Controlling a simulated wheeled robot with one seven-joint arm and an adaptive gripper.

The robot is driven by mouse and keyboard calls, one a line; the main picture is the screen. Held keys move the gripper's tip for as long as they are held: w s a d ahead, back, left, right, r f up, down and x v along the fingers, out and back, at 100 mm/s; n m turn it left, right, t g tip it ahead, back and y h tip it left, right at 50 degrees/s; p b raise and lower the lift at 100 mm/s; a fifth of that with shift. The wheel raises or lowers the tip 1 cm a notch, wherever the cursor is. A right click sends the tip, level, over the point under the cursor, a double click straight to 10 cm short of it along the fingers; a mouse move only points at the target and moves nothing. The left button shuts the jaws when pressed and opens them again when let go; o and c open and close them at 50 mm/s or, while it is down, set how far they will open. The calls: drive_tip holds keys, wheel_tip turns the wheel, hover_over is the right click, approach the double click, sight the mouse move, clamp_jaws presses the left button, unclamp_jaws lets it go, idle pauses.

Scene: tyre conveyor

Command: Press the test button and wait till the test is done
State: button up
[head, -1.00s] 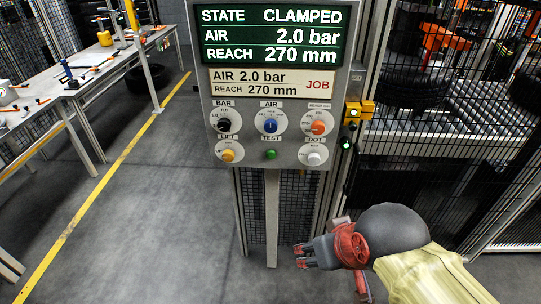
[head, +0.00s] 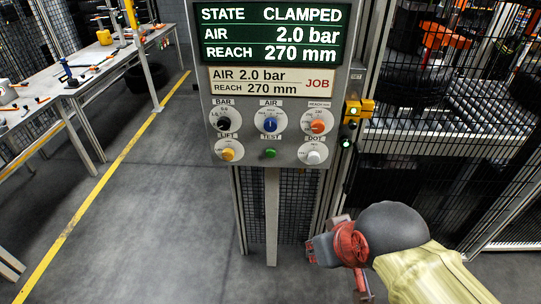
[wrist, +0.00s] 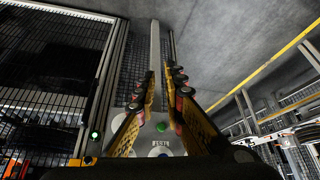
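The control panel (head: 246,152) stands on a post in the head view. Its screen (head: 271,33) reads STATE CLAMPED, AIR 2.0 bar, REACH 270 mm. The green test button (head: 269,153) is at the bottom middle, under the TEST label. My gripper (head: 311,250) is below and right of the panel, clear of the button. In the wrist view the two fingers of my gripper (wrist: 164,76) stand apart with nothing between their tips. The green test button (wrist: 161,127) shows between the fingers, nearer their bases in the picture.
A job plate (head: 271,81) reads AIR 2.0 bar, REACH 270 mm. BAR, AIR and reach dials, a yellow LIFT knob (head: 228,154) and a white DOT knob (head: 314,156) surround the button. A mesh fence (head: 455,130) is at right. A workbench (head: 75,85) stands left.

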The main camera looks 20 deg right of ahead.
clamp_jaws()
idle(0.5)
idle(0.6)
